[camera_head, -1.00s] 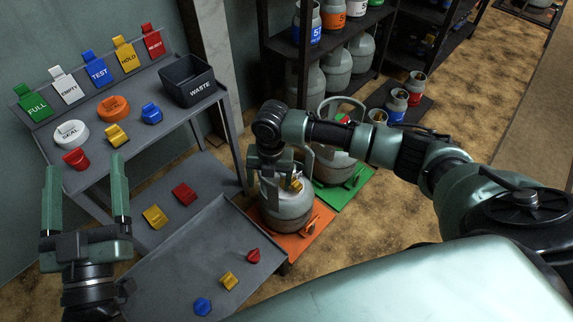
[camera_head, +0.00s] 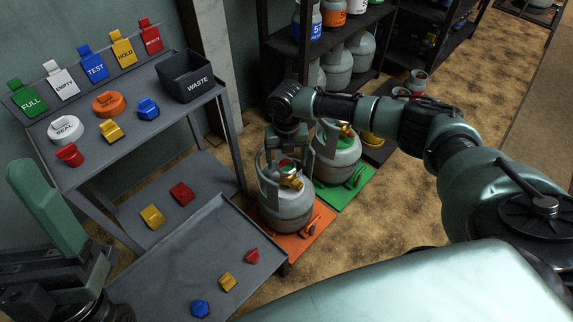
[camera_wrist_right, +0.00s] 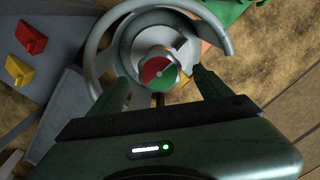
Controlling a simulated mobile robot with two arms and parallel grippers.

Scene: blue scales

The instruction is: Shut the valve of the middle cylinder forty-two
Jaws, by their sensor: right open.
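A grey gas cylinder (camera_head: 287,212) stands upright on an orange plate (camera_head: 312,238). Its valve has a round red and green knob (camera_wrist_right: 158,72) and brass fitting (camera_head: 291,182), inside a ring collar (camera_wrist_right: 97,55). My right gripper (camera_head: 287,153) points down over this valve, open. In the right wrist view its fingers (camera_wrist_right: 161,86) lie on either side of the knob, with no clear contact. A second grey cylinder (camera_head: 338,165) with a similar knob stands behind on a green plate (camera_head: 349,190). No number is readable on either. My left gripper (camera_head: 72,235) is at the lower left, fingers apart, empty.
A grey bench (camera_head: 165,118) at left carries coloured tags, seals, caps and a waste bin (camera_head: 187,78). A lower tray (camera_head: 190,262) beside the orange plate holds small caps. Shelves of cylinders (camera_head: 337,65) stand behind.

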